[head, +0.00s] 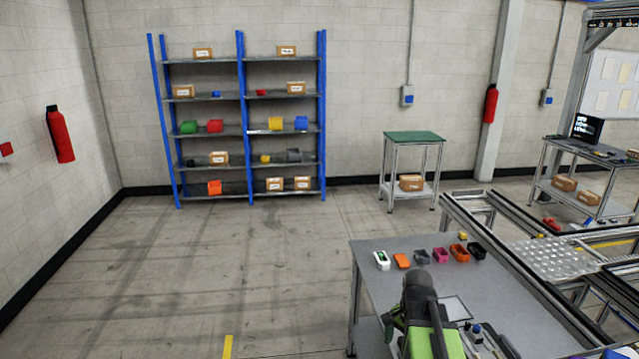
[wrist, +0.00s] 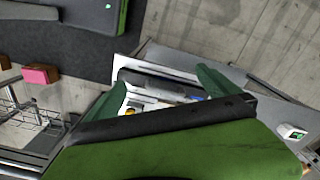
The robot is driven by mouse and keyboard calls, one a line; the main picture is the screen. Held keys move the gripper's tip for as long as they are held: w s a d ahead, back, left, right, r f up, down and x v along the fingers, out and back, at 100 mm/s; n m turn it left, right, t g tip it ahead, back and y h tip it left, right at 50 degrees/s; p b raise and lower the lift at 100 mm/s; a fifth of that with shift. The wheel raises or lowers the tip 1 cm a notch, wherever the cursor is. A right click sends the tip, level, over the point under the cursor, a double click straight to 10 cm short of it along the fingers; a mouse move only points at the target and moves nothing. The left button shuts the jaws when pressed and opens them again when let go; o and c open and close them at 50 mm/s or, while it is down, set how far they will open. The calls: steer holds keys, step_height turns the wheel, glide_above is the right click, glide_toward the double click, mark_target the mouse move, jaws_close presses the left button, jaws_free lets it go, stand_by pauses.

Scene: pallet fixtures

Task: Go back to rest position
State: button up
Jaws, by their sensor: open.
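My gripper (wrist: 164,88) shows in the wrist view with its two green fingers spread apart. Nothing is held between them. Beyond the fingers is a light tray or panel with small items on it, too blurred to name. In the head view my green and dark arm stands over the front of the grey table (head: 385,262). The fingertips cannot be made out there.
A blue shelf rack (head: 240,130) stands at the back. Left floor is clear.

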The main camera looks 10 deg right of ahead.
steer(key=a+f+n+b, duration=0.2)
steer(key=a+f+n, duration=0.1)
steer(key=a+n, duration=0.3)
steer(key=s+a+f+n+b, duration=0.1)
steer(key=a+f+n+b, duration=0.1)
steer(key=a+n, duration=0.4)
steer(key=shift+s+a+f, duration=0.15)
steer(key=shift+a+f, duration=0.65)
steer(key=shift+a, duration=1.05)
